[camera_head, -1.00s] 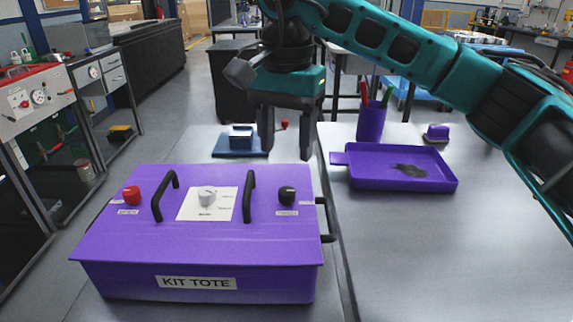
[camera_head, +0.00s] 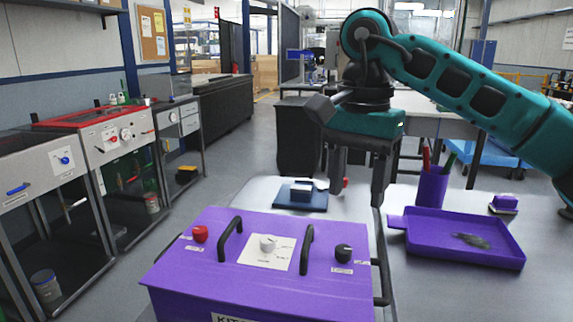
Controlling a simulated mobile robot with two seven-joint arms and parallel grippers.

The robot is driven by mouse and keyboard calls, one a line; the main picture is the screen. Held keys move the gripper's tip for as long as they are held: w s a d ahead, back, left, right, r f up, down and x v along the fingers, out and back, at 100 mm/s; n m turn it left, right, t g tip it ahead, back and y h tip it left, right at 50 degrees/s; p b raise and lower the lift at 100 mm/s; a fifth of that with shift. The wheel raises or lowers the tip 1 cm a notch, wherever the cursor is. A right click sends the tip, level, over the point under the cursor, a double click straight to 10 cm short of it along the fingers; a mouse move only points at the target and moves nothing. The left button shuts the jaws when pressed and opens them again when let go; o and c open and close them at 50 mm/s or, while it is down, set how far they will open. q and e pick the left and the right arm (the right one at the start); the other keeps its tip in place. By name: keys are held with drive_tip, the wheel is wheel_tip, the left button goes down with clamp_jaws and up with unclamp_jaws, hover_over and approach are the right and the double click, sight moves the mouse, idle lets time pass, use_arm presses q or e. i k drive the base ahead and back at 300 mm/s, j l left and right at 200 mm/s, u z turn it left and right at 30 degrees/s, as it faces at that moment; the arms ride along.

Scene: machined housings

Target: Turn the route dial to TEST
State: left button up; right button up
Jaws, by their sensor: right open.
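The purple kit tote (camera_head: 190,272) stands at the bottom centre, partly cut off by the frame. On its lid is a white dial (camera_head: 267,243) on a white plate (camera_head: 275,262) with small markings, between two black handles (camera_head: 230,240). I take this as the route dial; its lettering and pointer are too small to read. A red knob (camera_head: 200,233) is to its left and a black knob (camera_head: 343,253) to its right. My right gripper (camera_head: 357,190) points down, open and empty, above and beyond the tote's back right part, apart from the dial. My left gripper is out of view.
A blue pad (camera_head: 314,203) with a small block lies behind the tote. A purple tray (camera_head: 470,252), a purple cup (camera_head: 432,188) with pens and a small purple block (camera_head: 504,203) are on the right-hand table. Grey benches with knobs and a red top (camera_head: 80,115) stand at left.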

sight(267, 242)
drive_tip(key=k, duration=0.9)
